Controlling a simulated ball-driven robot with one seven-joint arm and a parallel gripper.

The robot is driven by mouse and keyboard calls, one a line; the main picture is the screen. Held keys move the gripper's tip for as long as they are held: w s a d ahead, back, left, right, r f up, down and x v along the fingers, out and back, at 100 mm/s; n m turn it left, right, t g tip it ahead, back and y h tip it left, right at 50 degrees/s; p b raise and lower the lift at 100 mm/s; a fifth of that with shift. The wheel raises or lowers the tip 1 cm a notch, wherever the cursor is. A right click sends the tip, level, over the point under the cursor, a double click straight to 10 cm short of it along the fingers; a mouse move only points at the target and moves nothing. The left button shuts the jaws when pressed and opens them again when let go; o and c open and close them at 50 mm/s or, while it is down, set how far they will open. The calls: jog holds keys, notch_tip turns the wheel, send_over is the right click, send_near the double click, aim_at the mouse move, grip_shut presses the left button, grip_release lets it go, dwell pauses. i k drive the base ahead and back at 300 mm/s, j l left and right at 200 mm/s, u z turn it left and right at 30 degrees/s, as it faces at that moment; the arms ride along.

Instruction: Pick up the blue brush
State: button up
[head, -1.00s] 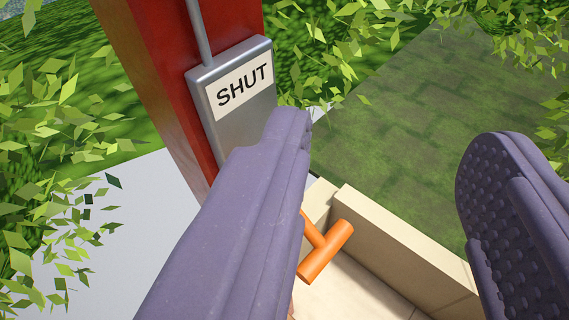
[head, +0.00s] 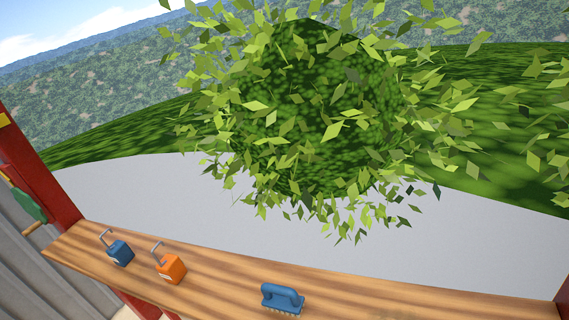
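The blue brush (head: 283,298) lies on a wooden shelf (head: 215,285) near the bottom middle of the head view. It has a blue arched handle and pale bristles facing down on the wood. My gripper does not show in the head view now, so its state and its distance from the brush cannot be seen.
A blue block with a grey handle (head: 120,252) and an orange block with a grey handle (head: 171,268) stand on the shelf left of the brush. A red post (head: 45,185) with a green object (head: 28,206) is at the left. A leafy bush (head: 320,110) stands beyond.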

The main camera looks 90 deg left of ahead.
aim_at(279, 298)
jog(key=k+u, duration=0.2)
jog(key=u, duration=1.75)
jog(key=l+u, duration=0.45)
jog(key=l, duration=0.35)
jog(key=k+j+z, duration=0.1)
jog(key=j+z, duration=0.35)
jog(key=j, duration=0.3)
